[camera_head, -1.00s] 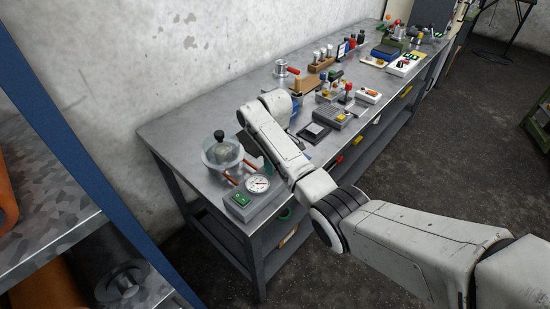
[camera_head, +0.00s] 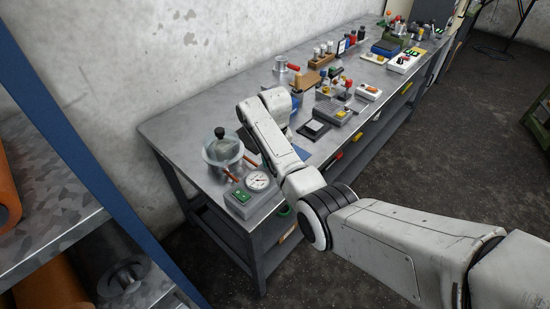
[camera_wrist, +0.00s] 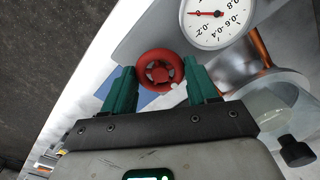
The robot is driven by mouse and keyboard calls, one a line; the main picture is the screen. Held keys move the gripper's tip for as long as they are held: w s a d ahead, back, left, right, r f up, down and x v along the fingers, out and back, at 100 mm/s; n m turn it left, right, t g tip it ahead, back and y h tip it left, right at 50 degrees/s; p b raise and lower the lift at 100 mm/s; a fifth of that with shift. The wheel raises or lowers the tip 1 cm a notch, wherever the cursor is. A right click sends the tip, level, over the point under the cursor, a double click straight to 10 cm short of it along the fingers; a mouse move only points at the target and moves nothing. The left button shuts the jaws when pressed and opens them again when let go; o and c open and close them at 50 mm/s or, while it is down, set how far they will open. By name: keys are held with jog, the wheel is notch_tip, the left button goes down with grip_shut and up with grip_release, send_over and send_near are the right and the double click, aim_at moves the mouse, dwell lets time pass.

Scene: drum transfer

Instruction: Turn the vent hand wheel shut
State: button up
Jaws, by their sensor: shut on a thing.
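The red vent hand wheel (camera_wrist: 160,70) shows in the wrist view, with spokes around a hub. My gripper (camera_wrist: 160,84) has its green fingers on either side of the wheel and is shut on its rim. A round gauge (camera_wrist: 217,18) beside it has a red needle near the low end of its scale. In the head view the gauge (camera_head: 257,181) sits on a grey box (camera_head: 244,203) with a green panel at the bench's near end. My arm hides the wheel and the fingers there.
A glass vessel (camera_head: 222,150) with a black knob stands behind the gauge, joined by copper pipes (camera_head: 232,175). Along the metal bench (camera_head: 183,128) to the right are several boxes, a switch box (camera_head: 402,63) and a wooden tube rack (camera_head: 321,60). A blue shelf post (camera_head: 90,160) stands at left.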

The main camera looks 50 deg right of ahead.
jog(key=shift+w+r+m, duration=0.1)
jog(key=shift+m, duration=0.3)
jog(key=o, duration=1.1)
jog(key=shift+c, duration=0.2)
notch_tip(320, 180, up, 11)
jog(key=b, duration=0.1)
jog(key=shift+b, duration=0.35)
